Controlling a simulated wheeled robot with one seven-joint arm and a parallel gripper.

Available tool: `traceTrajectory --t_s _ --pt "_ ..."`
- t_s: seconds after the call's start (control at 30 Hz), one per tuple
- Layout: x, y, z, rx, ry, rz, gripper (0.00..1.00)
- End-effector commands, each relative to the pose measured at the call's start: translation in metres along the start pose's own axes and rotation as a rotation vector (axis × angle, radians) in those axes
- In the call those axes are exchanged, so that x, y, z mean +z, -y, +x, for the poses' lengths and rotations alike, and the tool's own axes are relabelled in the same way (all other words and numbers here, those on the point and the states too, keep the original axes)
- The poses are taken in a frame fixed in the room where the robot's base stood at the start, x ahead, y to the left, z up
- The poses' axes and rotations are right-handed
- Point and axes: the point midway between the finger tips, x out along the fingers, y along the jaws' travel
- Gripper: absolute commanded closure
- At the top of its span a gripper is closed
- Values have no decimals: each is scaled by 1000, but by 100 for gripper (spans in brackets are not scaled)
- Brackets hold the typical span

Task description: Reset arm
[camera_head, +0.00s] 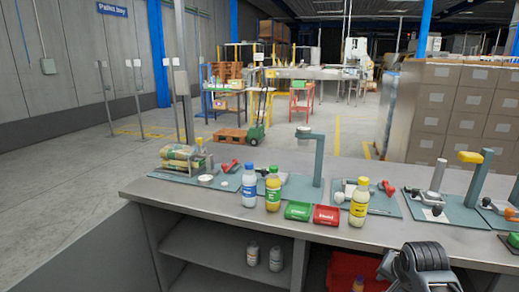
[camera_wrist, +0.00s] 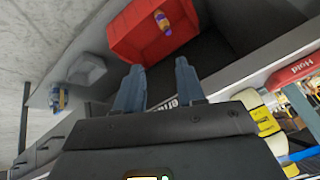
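My gripper shows in the wrist view (camera_wrist: 158,82) with its two blue-grey fingers apart and nothing between them. In the head view, my dark grey arm is at the lower right in front of the counter, and the fingers cannot be made out there. A red bin (camera_wrist: 122,38) lies beyond the fingertips in the wrist view, with a small bottle (camera_wrist: 162,20) inside. In the head view the red bin (camera_head: 345,268) is on the right under the counter, partly hidden by the arm.
Two grey bottles stand on the shelf below (camera_head: 210,240).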

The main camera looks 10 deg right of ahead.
Motion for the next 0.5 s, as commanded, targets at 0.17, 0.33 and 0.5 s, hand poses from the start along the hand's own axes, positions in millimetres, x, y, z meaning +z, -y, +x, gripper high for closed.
traceTrajectory --t_s 0.17,0.33,0.5 --pt "93 6 0 -124 -31 -92 61" --pt "166 -1 -18 -223 -79 -170 61" --pt "227 -18 -49 -304 -140 -247 61"
